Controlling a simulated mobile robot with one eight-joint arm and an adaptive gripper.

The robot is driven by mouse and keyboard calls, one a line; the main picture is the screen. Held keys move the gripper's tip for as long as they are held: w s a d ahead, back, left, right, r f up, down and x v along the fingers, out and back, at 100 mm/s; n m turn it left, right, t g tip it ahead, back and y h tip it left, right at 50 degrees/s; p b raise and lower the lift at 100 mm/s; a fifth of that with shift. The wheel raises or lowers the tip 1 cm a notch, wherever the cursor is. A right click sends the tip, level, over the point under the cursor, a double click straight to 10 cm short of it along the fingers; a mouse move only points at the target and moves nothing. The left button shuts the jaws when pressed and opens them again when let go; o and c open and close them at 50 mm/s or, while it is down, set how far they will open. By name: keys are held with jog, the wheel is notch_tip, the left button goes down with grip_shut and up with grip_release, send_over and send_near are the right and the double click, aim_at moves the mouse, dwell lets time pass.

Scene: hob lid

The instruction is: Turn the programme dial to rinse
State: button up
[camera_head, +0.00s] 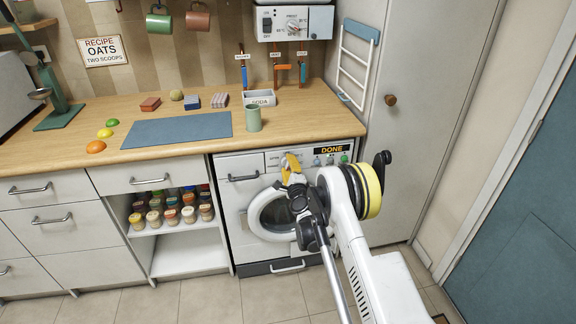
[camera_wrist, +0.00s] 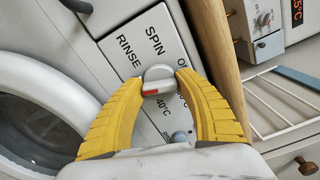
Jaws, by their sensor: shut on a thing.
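The programme dial (camera_wrist: 158,80) is a round grey knob with a raised grip and a red mark, in the wrist view. The printed panel around it (camera_wrist: 136,78) reads RINSE and SPIN above the dial and 40°C below it, with a partly hidden label at right. The red mark is at the grip's lower left; I cannot tell which label it points to. My gripper (camera_wrist: 160,80) has its yellow fingers closed on the dial from both sides. In the head view my gripper (camera_head: 290,165) is at the washing machine's top panel and largely hides the dial.
The washing machine (camera_head: 234,200) has a round door below the panel and a display (camera_head: 331,150) reading DONE. The wooden worktop edge (camera_head: 285,143) runs just above. A tall cabinet (camera_head: 420,110) stands at right. A green mug (camera_head: 253,118) stands on the worktop above.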

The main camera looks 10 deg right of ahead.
jog(key=m, duration=0.4)
jog(key=shift+m, duration=2.1)
jog(key=o, duration=1.2)
jog(key=s, duration=0.7)
jog(key=shift+s, duration=0.25)
